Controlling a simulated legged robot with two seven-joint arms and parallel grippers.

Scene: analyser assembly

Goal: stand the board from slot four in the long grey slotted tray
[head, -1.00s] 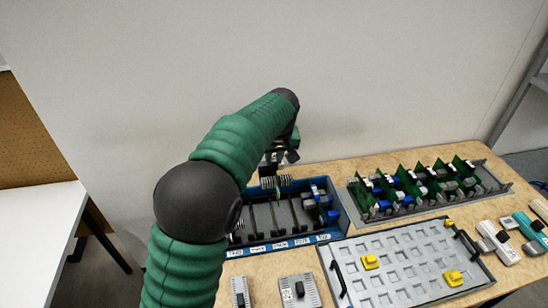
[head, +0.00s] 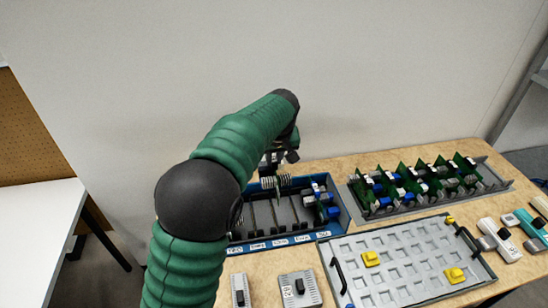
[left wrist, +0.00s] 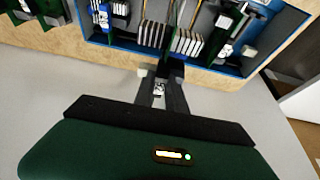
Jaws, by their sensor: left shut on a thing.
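My left gripper (head: 278,160) hangs over the blue bin (head: 345,222), its jaws shut on a finned grey-and-green board (head: 277,183). The board is upright, its lower part within the bin's outline; I cannot tell whether it touches the bin floor. In the left wrist view the gripper (left wrist: 172,72) shows with light finned blocks (left wrist: 188,42) on both sides of its tips. The long grey slotted tray (head: 440,204) lies to the right, with several green boards standing in it. My right gripper is not in view.
A grey panel with dark handles and yellow blocks (head: 371,259) lies in front of the tray. Two small grey modules (head: 299,290) lie in front of the bin. White and teal handheld items (head: 529,229) are at the right. A wall stands behind the bench.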

